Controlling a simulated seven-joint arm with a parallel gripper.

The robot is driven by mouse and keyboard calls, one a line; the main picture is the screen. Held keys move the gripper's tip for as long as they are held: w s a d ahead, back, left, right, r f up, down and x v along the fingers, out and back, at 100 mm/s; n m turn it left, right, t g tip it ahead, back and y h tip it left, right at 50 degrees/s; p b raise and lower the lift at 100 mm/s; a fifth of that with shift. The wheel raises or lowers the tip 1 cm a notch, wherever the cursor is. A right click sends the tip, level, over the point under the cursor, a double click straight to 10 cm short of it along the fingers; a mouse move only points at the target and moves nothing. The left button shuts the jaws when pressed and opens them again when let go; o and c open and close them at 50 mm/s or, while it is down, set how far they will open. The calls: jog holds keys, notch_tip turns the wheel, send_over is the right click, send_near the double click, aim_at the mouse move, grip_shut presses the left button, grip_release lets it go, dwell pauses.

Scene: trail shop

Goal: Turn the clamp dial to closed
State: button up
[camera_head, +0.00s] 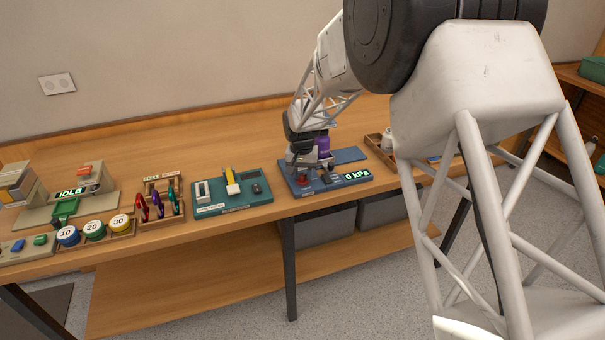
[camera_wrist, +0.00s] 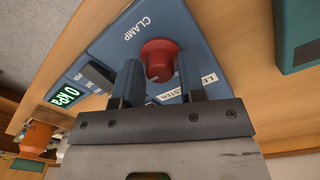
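The clamp dial is a red round knob (camera_wrist: 158,58) on a blue tester panel (camera_wrist: 190,28), beside the word CLAMP. A pale pointer mark shows at its lower edge. In the head view the dial (camera_head: 303,181) shows as a small red spot at the left of the blue tester (camera_head: 330,184), under my gripper (camera_head: 302,166). In the wrist view my gripper (camera_wrist: 159,80) is open, with one dark finger on each side of the dial. Whether the fingers touch it cannot be told. The panel's other label is partly hidden by a finger.
The tester's green display (camera_head: 357,175) reads 0 kPa. A purple object (camera_head: 323,143) stands just behind my gripper. A teal board (camera_head: 232,205) lies to the left, a wooden tray (camera_head: 374,143) to the right. Bare tabletop lies behind the teal board.

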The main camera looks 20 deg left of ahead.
aim_at(302, 174)
jog(key=shift+o, duration=1.3)
jog(key=shift+a+r, duration=0.1)
jog(key=shift+r, duration=3.85)
